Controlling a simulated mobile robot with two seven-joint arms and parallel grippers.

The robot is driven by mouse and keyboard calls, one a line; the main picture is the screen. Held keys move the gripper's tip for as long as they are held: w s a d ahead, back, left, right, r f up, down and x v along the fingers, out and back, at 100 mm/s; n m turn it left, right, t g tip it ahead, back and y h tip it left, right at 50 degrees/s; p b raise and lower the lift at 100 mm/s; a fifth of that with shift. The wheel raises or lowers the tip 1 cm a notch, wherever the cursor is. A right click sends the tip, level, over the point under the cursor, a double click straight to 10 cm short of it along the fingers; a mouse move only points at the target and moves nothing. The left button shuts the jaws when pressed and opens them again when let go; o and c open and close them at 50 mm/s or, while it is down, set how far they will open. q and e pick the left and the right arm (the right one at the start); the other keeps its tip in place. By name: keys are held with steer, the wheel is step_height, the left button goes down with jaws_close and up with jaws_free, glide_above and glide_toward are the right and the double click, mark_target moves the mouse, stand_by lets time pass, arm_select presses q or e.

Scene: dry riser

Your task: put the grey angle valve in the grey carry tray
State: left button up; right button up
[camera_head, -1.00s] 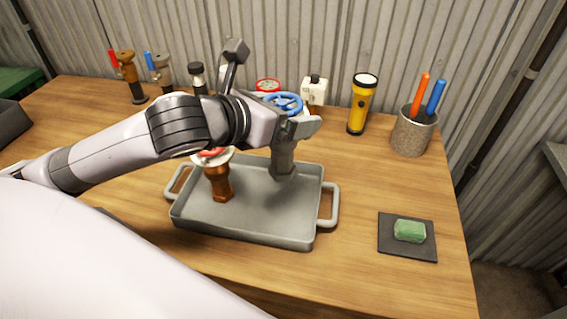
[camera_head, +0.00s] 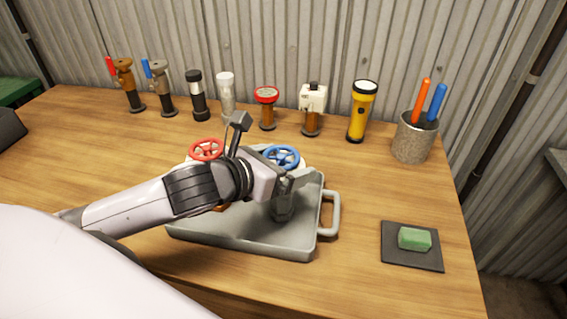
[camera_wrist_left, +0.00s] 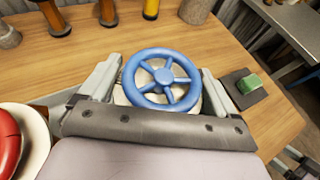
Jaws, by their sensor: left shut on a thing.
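The grey angle valve (camera_head: 283,207) has a blue handwheel and stands upright inside the right part of the grey carry tray (camera_head: 245,243). Its foot looks to be at the tray floor, though I cannot tell for sure that it touches. My left gripper (camera_head: 292,180) is shut on the valve just below the handwheel. In the left wrist view the blue wheel (camera_wrist_left: 163,78) sits between the two fingers of the left gripper (camera_wrist_left: 160,85). My arm hides the tray's left and middle parts.
A red-wheeled valve (camera_head: 206,149) with a copper body stands in the tray's left part, mostly behind my arm. Several valves and fittings line the back, with a yellow torch (camera_head: 362,111) and a pen pot (camera_head: 413,138). A green sponge (camera_head: 414,239) lies on a dark mat at the right.

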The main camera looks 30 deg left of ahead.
arm_select(q)
steer(key=o, duration=1.7)
steer(key=shift+f, duration=0.15)
steer(key=shift+s+r, duration=0.15)
steer(key=shift+r, duration=0.05)
steer(key=shift+s+a+r, duration=0.1)
steer(key=shift+s+a, duration=0.05)
steer(key=shift+s, duration=0.2)
steer(key=p+v, duration=0.9)
steer(key=v, duration=0.2)
steer(key=shift+w+r, duration=0.1)
steer(key=shift+r, duration=0.05)
